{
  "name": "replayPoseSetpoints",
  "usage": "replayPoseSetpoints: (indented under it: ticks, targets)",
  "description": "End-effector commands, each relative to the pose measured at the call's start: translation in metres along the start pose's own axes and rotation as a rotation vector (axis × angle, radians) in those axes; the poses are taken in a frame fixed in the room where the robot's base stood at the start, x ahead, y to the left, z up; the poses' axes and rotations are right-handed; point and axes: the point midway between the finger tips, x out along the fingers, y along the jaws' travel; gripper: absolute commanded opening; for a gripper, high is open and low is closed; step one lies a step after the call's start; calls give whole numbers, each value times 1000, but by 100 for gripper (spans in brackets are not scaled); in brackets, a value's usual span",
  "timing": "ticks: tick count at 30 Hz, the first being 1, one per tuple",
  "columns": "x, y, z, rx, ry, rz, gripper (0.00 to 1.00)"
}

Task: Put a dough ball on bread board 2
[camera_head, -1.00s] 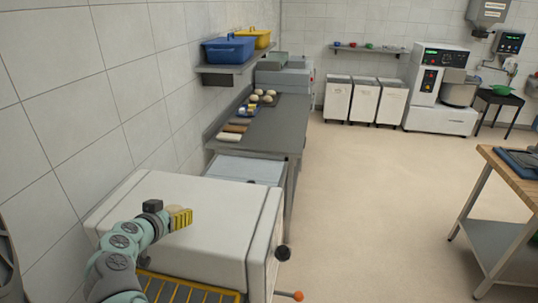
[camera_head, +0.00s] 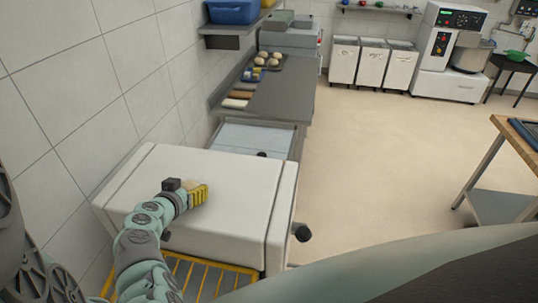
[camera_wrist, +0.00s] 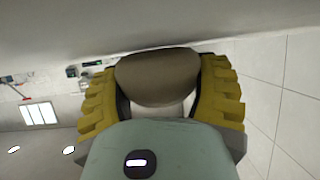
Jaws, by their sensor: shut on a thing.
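My gripper (camera_head: 198,192) has yellow ribbed fingers and is over the white cabinet top at the lower left. It is shut on a pale rounded dough ball (camera_head: 188,183). In the wrist view the dough ball (camera_wrist: 158,77) looks brownish and shaded between both fingers. More pale dough balls (camera_head: 273,62) sit in a group at the far end of the grey counter. Nearer on the counter lie flat, board-like pieces, one tan (camera_head: 240,94) and one whitish (camera_head: 235,103). I cannot tell which, if any, is bread board 2.
The white cabinet (camera_head: 235,205) stands between me and the grey counter (camera_head: 283,98). A blue bin (camera_head: 232,12) sits on a wall shelf above the counter. A wooden-topped table (camera_head: 515,133) is at the right. The floor between them is clear.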

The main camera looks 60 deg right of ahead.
Motion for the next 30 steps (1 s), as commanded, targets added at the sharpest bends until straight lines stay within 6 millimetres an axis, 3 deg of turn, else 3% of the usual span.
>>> replayPoseSetpoints:
  ticks: [3, 4, 12, 24, 30]
  targets:
    - [2, 0, 4, 0, 0, 0, 35]
    - [1, 0, 2, 0, 0, 0, 70]
    - [1, 0, 2, -1, -1, 0, 96]
    - [-2, -1, 0, -1, 1, -1, 96]
    - [-16, -1, 0, 0, 5, -1, 96]
